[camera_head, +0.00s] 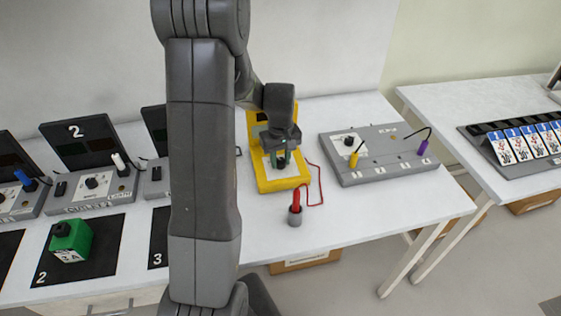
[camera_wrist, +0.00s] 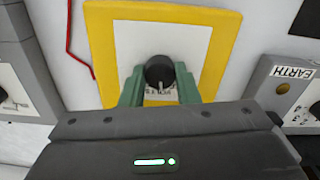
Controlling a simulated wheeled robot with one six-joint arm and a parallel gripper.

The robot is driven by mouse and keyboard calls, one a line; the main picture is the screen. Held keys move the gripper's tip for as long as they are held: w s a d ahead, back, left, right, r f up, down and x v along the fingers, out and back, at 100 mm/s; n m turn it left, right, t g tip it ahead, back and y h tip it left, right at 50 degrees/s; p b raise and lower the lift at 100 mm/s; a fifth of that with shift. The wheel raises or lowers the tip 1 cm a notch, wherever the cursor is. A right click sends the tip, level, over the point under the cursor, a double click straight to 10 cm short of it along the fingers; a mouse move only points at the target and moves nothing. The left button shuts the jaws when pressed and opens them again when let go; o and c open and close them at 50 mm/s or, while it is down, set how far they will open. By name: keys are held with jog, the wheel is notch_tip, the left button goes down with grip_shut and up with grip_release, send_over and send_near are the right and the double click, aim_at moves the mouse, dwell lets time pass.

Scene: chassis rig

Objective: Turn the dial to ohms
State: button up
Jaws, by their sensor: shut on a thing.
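The yellow multimeter (camera_head: 262,180) lies on the white table, just right of my arm in the head view. Its yellow frame (camera_wrist: 222,50) and pale face also show in the wrist view. The black dial (camera_wrist: 160,72) sits on that face, with small markings at its lower edge that are too small to read. My gripper (camera_head: 281,160) reaches down over the meter. In the wrist view its green fingers (camera_wrist: 160,86) are on either side of the dial, shut on it. The dial's lower part and the lower part of the meter are hidden by the gripper body.
A red probe in a grey holder (camera_head: 295,217) stands in front of the meter, joined by a red lead (camera_head: 321,185). A grey panel (camera_head: 376,173) with yellow and purple plugs is to the right. Numbered stations and a green block (camera_head: 71,240) are at left.

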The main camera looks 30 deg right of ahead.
aim_at(280, 161)
jog(key=m+b, duration=0.1)
jog(key=m, duration=0.4)
jog(key=shift+m+b, duration=0.3)
jog(key=m+b, duration=0.1)
jog(key=m, duration=0.3)
jog(key=shift+m, duration=0.4)
jog(key=o, duration=1)
jog(key=shift+c, duration=0.2)
notch_tip(280, 161, up, 14)
jog(key=shift+f, duration=0.15)
